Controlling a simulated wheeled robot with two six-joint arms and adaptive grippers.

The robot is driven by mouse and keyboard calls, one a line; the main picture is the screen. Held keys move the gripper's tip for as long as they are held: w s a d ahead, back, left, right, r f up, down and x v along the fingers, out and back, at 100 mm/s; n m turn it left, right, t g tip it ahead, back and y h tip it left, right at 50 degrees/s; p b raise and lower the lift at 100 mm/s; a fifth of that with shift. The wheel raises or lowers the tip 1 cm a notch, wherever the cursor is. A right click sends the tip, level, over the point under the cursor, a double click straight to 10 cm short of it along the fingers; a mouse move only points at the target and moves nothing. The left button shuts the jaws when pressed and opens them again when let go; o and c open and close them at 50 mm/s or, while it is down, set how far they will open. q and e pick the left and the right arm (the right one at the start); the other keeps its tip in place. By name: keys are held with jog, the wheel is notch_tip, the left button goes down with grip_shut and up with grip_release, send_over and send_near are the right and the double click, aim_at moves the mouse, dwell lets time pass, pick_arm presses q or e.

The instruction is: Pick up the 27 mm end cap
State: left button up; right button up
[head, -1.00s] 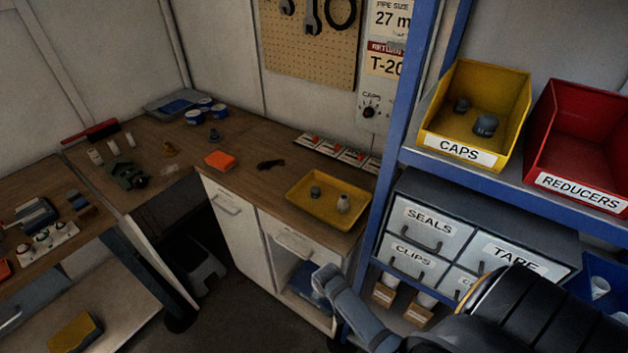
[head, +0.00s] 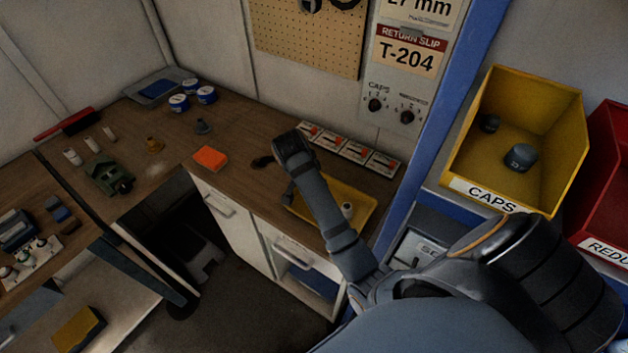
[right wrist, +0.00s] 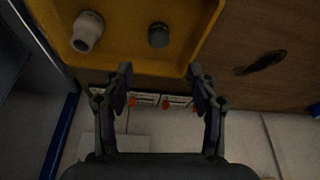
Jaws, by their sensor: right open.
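My right gripper (right wrist: 160,72) is open and empty, above the counter by the yellow tray (right wrist: 122,30). In the right wrist view, the tray holds a short dark grey round cap-like piece (right wrist: 158,36) and a taller light grey fitting (right wrist: 88,31). The light fitting also shows in the head view (head: 347,210); my right arm hides the dark piece there. I cannot read which piece is 27 mm. My left gripper is out of view.
A row of white cards with red parts (head: 352,150) lies along the counter's back edge. An orange block (head: 210,158) and a dark object (head: 263,162) lie left of the tray. A blue shelf post (head: 445,110) stands right of the counter.

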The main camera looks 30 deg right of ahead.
jog(key=x, duration=0.3)
jog(key=p+x, duration=0.1)
jog(key=shift+s+f, duration=0.35)
jog(key=shift+w+f+p, duration=0.25)
jog(key=shift+f+p, duration=0.7)
jog(key=shift+f, duration=0.15)
jog(key=x, duration=0.3)
jog(key=c, duration=0.7)
jog(key=shift+c, duration=1.3)
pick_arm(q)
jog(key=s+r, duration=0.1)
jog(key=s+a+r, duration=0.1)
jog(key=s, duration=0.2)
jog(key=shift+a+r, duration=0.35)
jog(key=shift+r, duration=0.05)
